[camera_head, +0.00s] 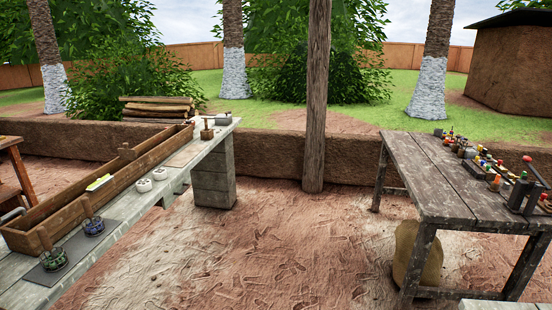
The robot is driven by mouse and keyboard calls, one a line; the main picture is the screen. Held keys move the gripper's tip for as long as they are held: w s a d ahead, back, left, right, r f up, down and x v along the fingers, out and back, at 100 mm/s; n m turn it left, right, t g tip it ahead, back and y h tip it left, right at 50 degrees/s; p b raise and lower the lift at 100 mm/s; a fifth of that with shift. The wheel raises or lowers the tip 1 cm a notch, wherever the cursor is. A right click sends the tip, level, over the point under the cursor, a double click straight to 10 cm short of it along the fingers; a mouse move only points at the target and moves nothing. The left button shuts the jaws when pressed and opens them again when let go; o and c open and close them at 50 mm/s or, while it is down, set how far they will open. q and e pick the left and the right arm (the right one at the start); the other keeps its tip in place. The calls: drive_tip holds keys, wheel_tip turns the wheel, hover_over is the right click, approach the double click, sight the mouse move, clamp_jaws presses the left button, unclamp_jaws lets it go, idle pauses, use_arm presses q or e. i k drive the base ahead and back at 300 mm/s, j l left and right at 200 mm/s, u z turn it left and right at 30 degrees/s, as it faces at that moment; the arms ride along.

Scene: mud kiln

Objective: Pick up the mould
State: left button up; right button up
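I cannot tell for sure which thing is the mould. A long, open wooden box (112,180) with a divider lies along the left bench (137,210), and it may or may not be the mould. A yellow-green item (99,182) lies in or against it. Neither of my grippers shows in the head view.
A dark wooden table (440,175) at right holds many small coloured bottles (470,150) and a dark device (522,193). A sack (417,255) sits below it. A wooden post (316,100) stands by a low mud wall (270,150). The dirt floor (270,255) between is clear.

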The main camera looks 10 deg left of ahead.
sight(143, 185)
drive_tip(key=i+u, duration=0.15)
drive_tip(key=i, duration=0.6)
drive_tip(key=i+l+u, duration=0.15)
drive_tip(key=i, duration=0.55)
drive_tip(key=i+l+u, duration=0.15)
drive_tip(key=i, duration=0.6)
